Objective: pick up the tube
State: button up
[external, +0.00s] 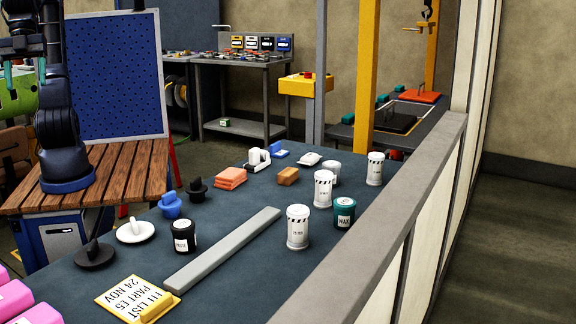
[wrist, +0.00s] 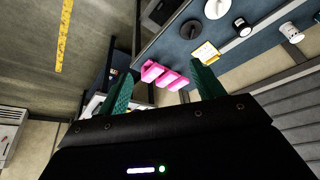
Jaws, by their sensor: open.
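No item is plainly marked as the tube. The closest in shape are white cylinders with striped bands: one (external: 298,227) stands upright near the table's right edge, another (external: 323,188) behind it, and a third (external: 375,168) at the far right end. My gripper (wrist: 166,74) is open and empty in the wrist view, its green fingers wide apart. It is well away from the cylinders, over the far left side in the external view. White containers also show at the top right of the wrist view (wrist: 291,32).
The blue-grey table (external: 235,285) also holds a grey bar (external: 222,250), a black jar (external: 184,236), a green wax jar (external: 344,213), a yellow label card (external: 137,299) and pink blocks (external: 12,298). A grey-topped wall (external: 375,225) runs along its right side.

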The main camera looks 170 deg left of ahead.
jog(key=w+a+r+n+y, duration=0.1)
jog(key=w+a+r+n, duration=0.25)
jog(key=w+a, duration=1.5)
jog(key=w+a+f+n+g+y, duration=0.1)
jog(key=w+a+f, duration=0.1)
jog(key=a, duration=1.2)
jog(key=w+a+f+n, duration=0.1)
jog(key=a+n, duration=0.1)
jog(key=a, duration=1.2)
jog(key=n+g+y, duration=0.1)
jog(key=n+g, duration=0.1)
jog(key=n, duration=0.3)
send_near(375, 165)
jog(key=s, duration=0.3)
jog(key=shift+w+a+x, duration=0.1)
jog(key=shift+w+x, duration=0.1)
jog(key=shift+x, duration=2.65)
jog(key=shift+w+a+x, duration=0.15)
jog(key=shift+x, duration=2.65)
jog(key=shift+r, duration=0.1)
